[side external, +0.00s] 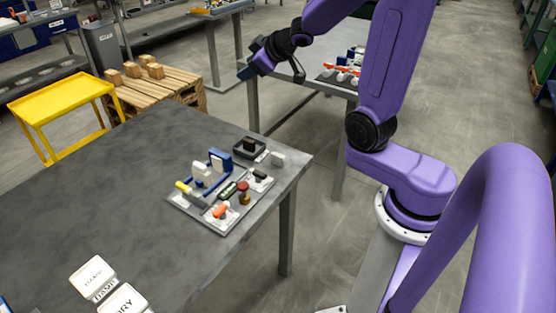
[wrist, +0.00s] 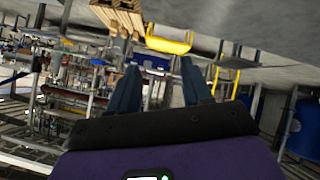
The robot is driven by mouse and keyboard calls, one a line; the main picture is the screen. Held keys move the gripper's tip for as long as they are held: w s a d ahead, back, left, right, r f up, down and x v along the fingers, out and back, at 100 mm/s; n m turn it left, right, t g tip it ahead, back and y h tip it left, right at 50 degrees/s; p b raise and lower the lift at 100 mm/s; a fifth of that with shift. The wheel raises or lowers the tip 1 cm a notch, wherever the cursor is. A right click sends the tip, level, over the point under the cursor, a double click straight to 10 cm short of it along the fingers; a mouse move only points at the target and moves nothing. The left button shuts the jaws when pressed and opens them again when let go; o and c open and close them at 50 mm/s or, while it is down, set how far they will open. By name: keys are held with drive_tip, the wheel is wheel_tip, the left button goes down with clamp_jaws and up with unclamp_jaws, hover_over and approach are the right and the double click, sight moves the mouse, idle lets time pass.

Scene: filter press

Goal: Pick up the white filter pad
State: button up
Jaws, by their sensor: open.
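Another white piece (side external: 201,171) stands by a blue block (side external: 220,159) on the grey tray (side external: 184,205). I cannot tell which white piece is the filter pad. My gripper is up beyond the table's far edge, well away from the tray and touching nothing. In the wrist view my gripper (wrist: 160,78) shows two dark fingers apart with nothing between them. No white pad can be made out there.
The tray also holds an orange piece (side external: 220,211), a red-topped brass piece (side external: 243,192) and a dark green cylinder (side external: 228,190). The black box (side external: 249,150) stands behind it. White labelled boxes (side external: 92,280) stand at the front left. The table's middle is clear.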

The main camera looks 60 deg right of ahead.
drive_tip(key=s+d+m+t, duration=0.1)
drive_tip(key=s+d, duration=0.2)
drive_tip(key=d, duration=0.2)
drive_tip(key=m+t+y, duration=0.1)
drive_tip(key=m+t, duration=0.1)
drive_tip(key=m, duration=0.1)
hover_over(284, 157)
drive_tip(key=s, duration=0.5)
drive_tip(key=f, duration=2.8)
drive_tip(key=shift+w+f, duration=0.2)
drive_tip(key=shift+f, duration=0.2)
drive_tip(key=shift+x, duration=3.75)
drive_tip(key=shift+a, duration=0.1)
clamp_jaws()
